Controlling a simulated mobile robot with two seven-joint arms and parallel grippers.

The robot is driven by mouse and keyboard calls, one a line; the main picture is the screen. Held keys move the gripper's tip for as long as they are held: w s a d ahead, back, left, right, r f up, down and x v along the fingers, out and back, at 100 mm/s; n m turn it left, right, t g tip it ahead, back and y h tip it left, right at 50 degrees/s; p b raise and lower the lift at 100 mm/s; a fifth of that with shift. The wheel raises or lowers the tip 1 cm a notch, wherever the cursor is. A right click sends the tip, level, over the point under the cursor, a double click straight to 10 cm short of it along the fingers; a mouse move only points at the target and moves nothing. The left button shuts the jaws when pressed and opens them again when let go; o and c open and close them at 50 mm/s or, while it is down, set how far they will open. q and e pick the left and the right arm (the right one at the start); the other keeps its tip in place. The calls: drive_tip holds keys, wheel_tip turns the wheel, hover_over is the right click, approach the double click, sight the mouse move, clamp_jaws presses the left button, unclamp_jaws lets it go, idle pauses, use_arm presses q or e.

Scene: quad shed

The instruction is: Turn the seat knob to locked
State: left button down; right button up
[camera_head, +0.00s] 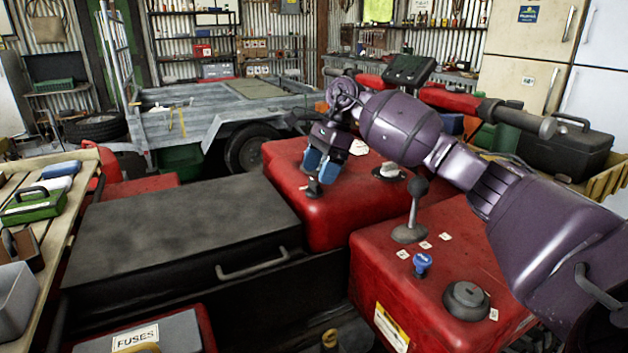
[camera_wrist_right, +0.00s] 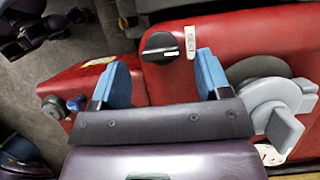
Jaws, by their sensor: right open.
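The seat knob (camera_wrist_right: 160,46) is black and round with a white pointer line. It sits on the red quad body beside a white "SEAT" label (camera_wrist_right: 190,42), and its line points towards that label in the wrist view. In the head view the knob (camera_head: 314,188) is a small dark shape just below my right gripper (camera_head: 320,168). My right gripper's blue fingers (camera_wrist_right: 161,62) are open and empty. The knob appears between the fingertips in the wrist view, slightly beyond them; I cannot tell any contact. My left gripper is not identifiable in either view.
A grey cap (camera_head: 389,170) stands on the red body close to the right gripper. A lever (camera_head: 413,210), a blue knob (camera_head: 422,264) and a black round knob (camera_head: 466,298) are on the nearer red part. The black seat (camera_head: 180,230) extends to the left.

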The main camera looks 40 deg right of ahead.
sight(314, 187)
drive_tip(key=shift+x, duration=1.35)
drive_tip(key=c, duration=0.9)
